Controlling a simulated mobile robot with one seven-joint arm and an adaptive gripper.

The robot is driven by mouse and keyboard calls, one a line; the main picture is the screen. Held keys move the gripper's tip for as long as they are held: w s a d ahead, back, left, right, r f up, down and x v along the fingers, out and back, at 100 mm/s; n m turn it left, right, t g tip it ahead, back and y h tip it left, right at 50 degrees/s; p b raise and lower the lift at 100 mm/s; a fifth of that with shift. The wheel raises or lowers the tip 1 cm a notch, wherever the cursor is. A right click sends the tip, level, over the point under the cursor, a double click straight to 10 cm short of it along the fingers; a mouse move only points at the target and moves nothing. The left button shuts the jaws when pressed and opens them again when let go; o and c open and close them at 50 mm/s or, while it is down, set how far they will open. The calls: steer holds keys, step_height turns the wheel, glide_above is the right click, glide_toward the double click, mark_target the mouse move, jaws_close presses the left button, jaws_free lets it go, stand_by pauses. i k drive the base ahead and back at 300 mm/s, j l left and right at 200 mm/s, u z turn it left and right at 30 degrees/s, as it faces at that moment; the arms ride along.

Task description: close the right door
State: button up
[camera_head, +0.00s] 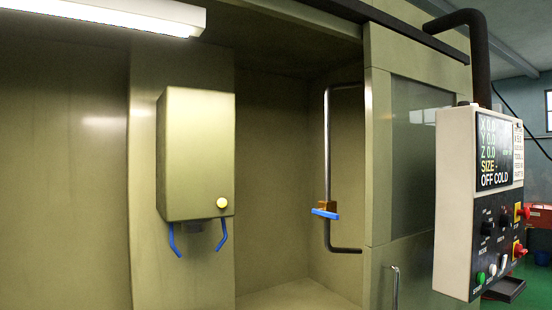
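The right door (378,160) is a beige sliding panel with a dark window (415,150). It stands open, to the right of the machine's opening. A vertical metal handle (395,287) is on its lower left part, cut by the bottom edge of the picture. The control panel (455,190) hides part of the door on the right. My gripper is not in view, so its distance from the handle cannot be told.
Inside the machine, a box-shaped head (195,155) with blue nozzles hangs at the left. The control panel juts out in front, hanging from a thick dark pipe (481,60).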

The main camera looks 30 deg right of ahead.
mark_target(398, 271)
steer(key=k+l+z, duration=0.15)
steer(key=l+z, duration=0.15)
steer(key=l, duration=0.85)
steer(key=l+z, duration=0.3)
steer(key=l, duration=0.8)
steer(key=i+l+z, duration=0.1)
steer(key=l+z, duration=0.25)
steer(key=l, duration=0.8)
steer(key=i, duration=0.15)
steer(key=i+j+u, duration=0.15)
steer(key=i+j, duration=0.15)
steer(key=j, duration=0.15)
